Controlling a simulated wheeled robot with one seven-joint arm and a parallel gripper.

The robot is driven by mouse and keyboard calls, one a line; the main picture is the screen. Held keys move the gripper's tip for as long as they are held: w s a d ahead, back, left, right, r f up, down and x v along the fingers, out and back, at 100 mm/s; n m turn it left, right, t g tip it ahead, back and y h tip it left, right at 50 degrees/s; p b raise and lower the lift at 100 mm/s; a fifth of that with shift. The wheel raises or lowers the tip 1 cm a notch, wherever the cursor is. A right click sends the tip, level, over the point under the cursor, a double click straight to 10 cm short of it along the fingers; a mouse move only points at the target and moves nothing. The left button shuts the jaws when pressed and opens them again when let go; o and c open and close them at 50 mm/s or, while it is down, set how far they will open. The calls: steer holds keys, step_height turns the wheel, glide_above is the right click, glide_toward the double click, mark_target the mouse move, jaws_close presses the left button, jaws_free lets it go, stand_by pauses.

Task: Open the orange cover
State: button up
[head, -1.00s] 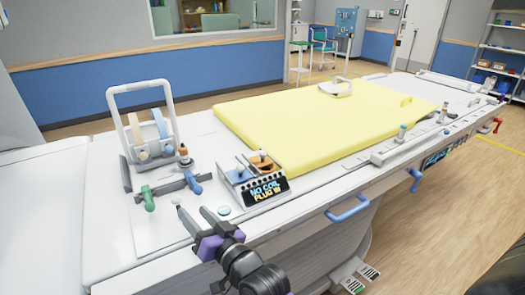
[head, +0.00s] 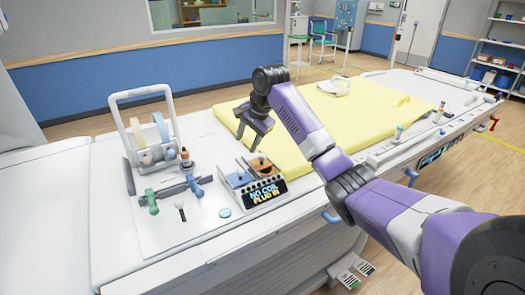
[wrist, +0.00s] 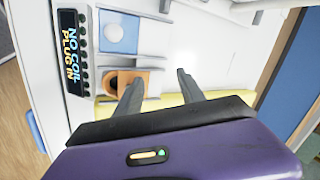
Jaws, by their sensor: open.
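The orange cover (head: 260,166) is a small flat panel with a knob, on the box with the "NO COIL PLUG IN" display (head: 265,193). It looks closed in the head view. In the wrist view the orange cover (wrist: 124,74) lies near the tip of the left finger, beside a dark patch. My gripper (head: 250,142) is open and empty, pointing down just above and behind the box. In the wrist view my gripper (wrist: 160,78) has its fingers apart, over the white surface beside the cover. I cannot tell whether a finger touches it.
A blue cover (head: 238,179) sits left of the orange one on the same box. A white frame with coils (head: 150,130) and small handled tools (head: 180,205) stand at left. The yellow mat (head: 375,115) lies behind and right. The bed's left end is clear.

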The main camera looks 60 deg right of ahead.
mark_target(262, 155)
steer(key=s+d+r+m+g, duration=0.2)
steer(key=s+g, duration=0.1)
steer(key=s, duration=0.3)
steer(key=shift+y, duration=0.3)
steer(key=shift+w+d+f+p, duration=0.15)
steer(key=shift+w+f, duration=0.15)
steer(key=shift+f, duration=0.9)
steer(key=shift+w+f+p, duration=0.15)
steer(key=shift+w+f, duration=0.1)
steer(key=shift+f, duration=1)
steer(key=shift+w+d+f+p, duration=0.15)
steer(key=shift+w+f, duration=0.15)
steer(key=shift+f, duration=0.9)
steer(key=shift+a, duration=0.1)
jaws_close()
